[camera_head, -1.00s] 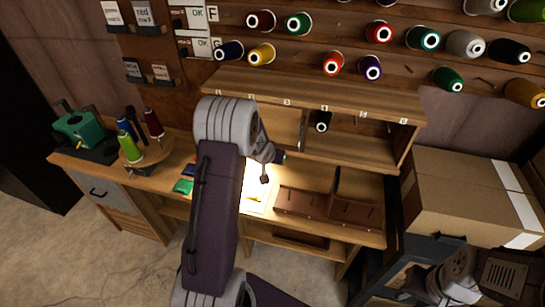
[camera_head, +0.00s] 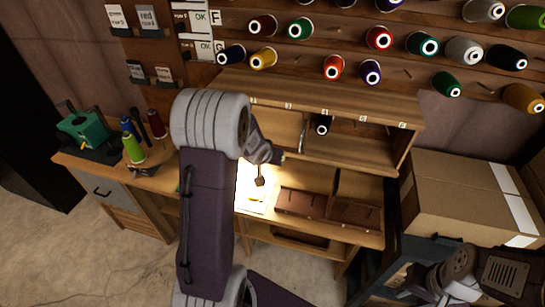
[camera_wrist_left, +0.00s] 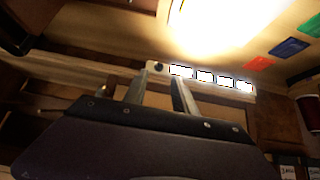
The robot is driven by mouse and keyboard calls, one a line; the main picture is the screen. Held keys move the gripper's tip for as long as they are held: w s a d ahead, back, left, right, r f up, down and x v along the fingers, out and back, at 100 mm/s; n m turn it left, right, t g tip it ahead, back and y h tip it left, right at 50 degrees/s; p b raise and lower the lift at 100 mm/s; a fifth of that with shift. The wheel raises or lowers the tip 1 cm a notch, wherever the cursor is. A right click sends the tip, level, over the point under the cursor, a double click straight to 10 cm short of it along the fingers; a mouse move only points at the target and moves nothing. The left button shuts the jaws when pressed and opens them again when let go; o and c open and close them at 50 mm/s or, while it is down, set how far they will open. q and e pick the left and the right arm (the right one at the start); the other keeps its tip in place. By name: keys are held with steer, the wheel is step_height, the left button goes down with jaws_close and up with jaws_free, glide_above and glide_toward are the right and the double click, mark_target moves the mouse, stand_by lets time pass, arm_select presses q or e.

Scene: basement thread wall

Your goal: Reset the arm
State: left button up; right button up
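My left arm rises through the middle of the head view, and its grey joint and purple link hide part of the bench. In the left wrist view my left gripper (camera_wrist_left: 158,88) shows two fingers apart with nothing held between them. A pale strip with white labels (camera_wrist_left: 205,77) lies beyond the fingertips; I cannot tell the distance. My right arm is at the lower right of the head view, with its gripper (camera_head: 418,278) low in front of the bench's right side. Its fingers are too dark and small to read.
A wooden bench with a shelf (camera_head: 320,100) stands ahead, with a brown divided tray (camera_head: 300,202) under it. A cardboard box (camera_head: 455,195) stands right, near my right arm. Thread spools (camera_head: 380,38) hang on the wall. A green machine (camera_head: 82,130) and upright spools stand left.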

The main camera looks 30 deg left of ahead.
arm_select(q)
steer(key=shift+s+r, duration=0.4)
steer(key=shift+r, duration=0.05)
steer(key=s+d+r+m+h, duration=0.1)
steer(key=d+r, duration=0.2)
steer(key=d, duration=0.7)
steer(key=s+d+f+g, duration=0.2)
steer(key=s+g, duration=0.1)
steer(key=s, duration=0.6)
steer(key=s+d+f+m+g+h, duration=0.1)
steer(key=s+d+f+g, duration=0.1)
steer(key=s, duration=0.8)
steer(key=shift+d+f+g, duration=0.2)
steer(key=shift+f+g, duration=0.35)
steer(key=shift+g, duration=0.15)
